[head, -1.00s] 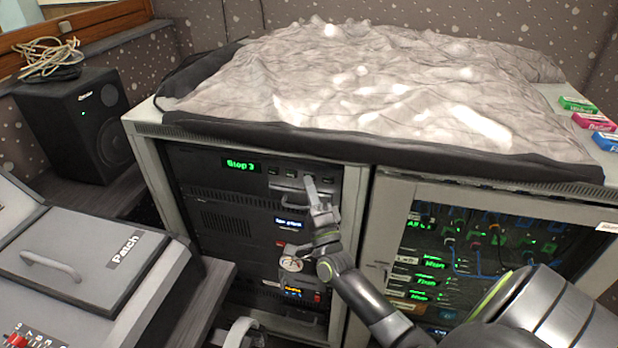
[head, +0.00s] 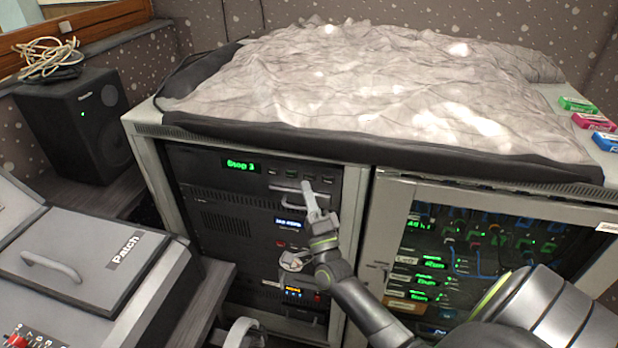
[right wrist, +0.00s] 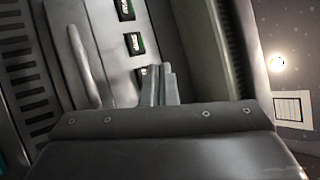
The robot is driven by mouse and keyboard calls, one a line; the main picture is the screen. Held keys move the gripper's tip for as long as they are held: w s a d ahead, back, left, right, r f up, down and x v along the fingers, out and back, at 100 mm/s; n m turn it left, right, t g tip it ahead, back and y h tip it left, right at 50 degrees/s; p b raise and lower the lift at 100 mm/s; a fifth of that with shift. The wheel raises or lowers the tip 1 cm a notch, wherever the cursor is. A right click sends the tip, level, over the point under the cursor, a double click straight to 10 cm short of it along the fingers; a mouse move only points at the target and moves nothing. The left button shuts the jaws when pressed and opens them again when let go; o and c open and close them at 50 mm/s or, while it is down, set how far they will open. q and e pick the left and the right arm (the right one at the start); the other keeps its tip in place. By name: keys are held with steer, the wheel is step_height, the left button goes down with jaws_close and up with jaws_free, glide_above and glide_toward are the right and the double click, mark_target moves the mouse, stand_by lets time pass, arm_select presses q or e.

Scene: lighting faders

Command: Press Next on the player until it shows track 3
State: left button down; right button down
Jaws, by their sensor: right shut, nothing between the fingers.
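The player (head: 260,165) is the top unit in the left rack, and its green display (head: 241,166) reads "Stop 3". A row of small buttons (head: 291,173) runs to the right of the display. My right gripper (head: 307,188) is shut and empty, its fingertips just below the right part of that row. In the right wrist view the shut fingers (right wrist: 159,85) point at the panel beside the buttons (right wrist: 134,43), whose labels are too blurred to read. Whether the tips touch the panel cannot be told. My left gripper is not in view.
A patch rack with a glass door (head: 470,260) stands on the right. A grey cloth (head: 370,85) covers the cabinet top. A black speaker (head: 75,125) and a console marked "Patch" (head: 90,250) are on the left. A handle (right wrist: 85,65) runs beside the buttons.

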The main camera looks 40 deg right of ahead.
steer(key=s+a, duration=0.3)
steer(key=shift+a, duration=0.25)
stand_by(0.8)
steer(key=s+f+n+g+y+p, duration=0.1)
steer(key=s+f+n+g+y, duration=0.2)
steer(key=f, duration=0.7)
steer(key=s+f+n+g+p, duration=0.2)
steer(key=f+n+g, duration=0.2)
steer(key=f, duration=0.6)
steer(key=s+f+n+g+y+p, duration=0.1)
steer(key=s+f+n+g+y, duration=0.2)
steer(key=f, duration=0.8)
steer(key=s+f+n+g+p, duration=0.2)
steer(key=s+f+n+g, duration=0.35)
steer(key=s+f, duration=0.8)
steer(key=s+f+n+g+p, duration=0.1)
steer(key=s+f+n+g, duration=0.1)
steer(key=s, duration=0.9)
steer(key=s+a+f+n+g, duration=0.1)
steer(key=s+g, duration=0.4)
steer(key=s, duration=0.5)
steer(key=shift+s+a+f+n+h+p, duration=0.15)
steer(key=shift+s+f+n+h+p, duration=0.15)
steer(key=shift+s+f+n+p, duration=0.1)
